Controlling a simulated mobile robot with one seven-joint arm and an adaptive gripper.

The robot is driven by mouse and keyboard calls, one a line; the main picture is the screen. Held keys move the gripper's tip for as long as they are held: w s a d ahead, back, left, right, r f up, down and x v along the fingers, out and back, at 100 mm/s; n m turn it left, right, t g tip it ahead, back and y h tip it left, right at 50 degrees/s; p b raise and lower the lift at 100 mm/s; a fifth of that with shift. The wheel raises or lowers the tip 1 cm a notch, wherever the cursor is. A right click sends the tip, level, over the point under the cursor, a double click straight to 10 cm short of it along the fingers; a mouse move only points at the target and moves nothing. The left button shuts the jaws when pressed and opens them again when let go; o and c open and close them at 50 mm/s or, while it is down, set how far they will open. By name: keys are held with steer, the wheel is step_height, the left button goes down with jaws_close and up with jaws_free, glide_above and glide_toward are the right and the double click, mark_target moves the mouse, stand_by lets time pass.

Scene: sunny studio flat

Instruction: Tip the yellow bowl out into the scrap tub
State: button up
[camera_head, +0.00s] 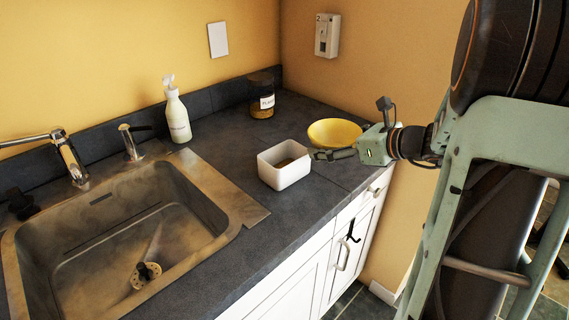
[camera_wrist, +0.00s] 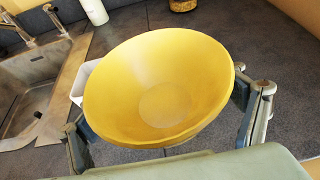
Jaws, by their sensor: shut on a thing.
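The yellow bowl (camera_head: 336,132) is at the right of the counter in the head view, close beside the white tub. It fills the middle of the wrist view (camera_wrist: 160,85), where its inside looks bare, with a paler round bottom. My gripper (camera_head: 335,154) is shut on the bowl, with one finger on each side of it in the wrist view (camera_wrist: 165,128). The white scrap tub (camera_head: 284,178) stands on the counter left of the bowl, with something brown inside. In the wrist view the tub (camera_wrist: 77,84) is mostly hidden behind the bowl.
A steel sink (camera_head: 130,235) with a tap (camera_head: 70,160) lies to the left. A white pump bottle (camera_head: 177,115) and a dark-lidded jar (camera_head: 261,97) stand along the back. The dark counter (camera_head: 225,150) is clear between sink and tub. The right wall is close behind the bowl.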

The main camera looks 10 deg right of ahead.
mark_target(356, 132)
steer(key=shift+d+r+p, duration=0.35)
steer(key=shift+r+p, duration=0.05)
steer(key=shift+p, duration=0.2)
steer(key=shift+s+d+r+p, duration=0.25)
steer(key=shift+d+r+p, duration=0.8)
steer(key=shift+d, duration=0.3)
steer(key=shift+s+d+r+p, duration=0.2)
steer(key=shift+d+r+p, duration=0.8)
steer(key=shift+d, duration=0.3)
